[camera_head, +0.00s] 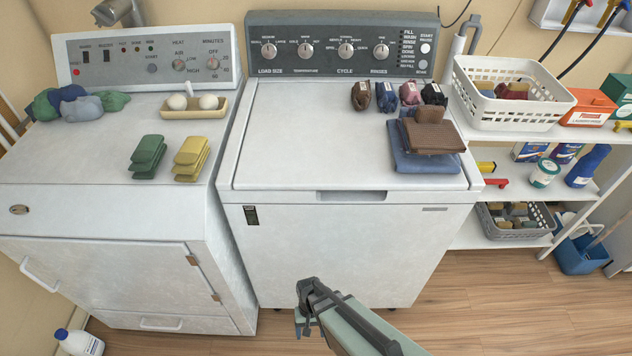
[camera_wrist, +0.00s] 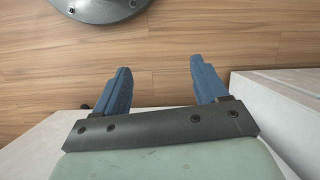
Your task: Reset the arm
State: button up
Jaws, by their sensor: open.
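My gripper (camera_wrist: 160,90) is open and empty in the wrist view, its two blue fingers spread apart over the wooden floor. In the head view my gripper (camera_head: 303,318) is at the bottom centre, in front of the washer's (camera_head: 300,240) front face and below its top. The fingers are small and partly hidden there. My arm reaches in from the bottom edge. No object is between the fingers.
Folded cloths lie on the washer lid (camera_head: 300,130) and on the dryer top (camera_head: 70,165). White shelves (camera_head: 480,235) with baskets and bottles stand at the right. The wooden floor (camera_head: 500,295) is clear at the lower right.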

jog(key=s+d+r+g, duration=0.1)
jog(key=s+d, duration=0.2)
jog(key=d, duration=0.3)
jog(key=s+d+r, duration=0.2)
jog(key=s+d, duration=0.1)
jog(key=d, duration=0.3)
jog(key=s+d+r+m+g, duration=0.1)
jog(key=s+d, duration=0.3)
jog(key=d, duration=0.2)
jog(key=shift+d+r+g, duration=0.25)
jog(key=shift+d+g, duration=0.05)
jog(key=shift+d, duration=0.05)
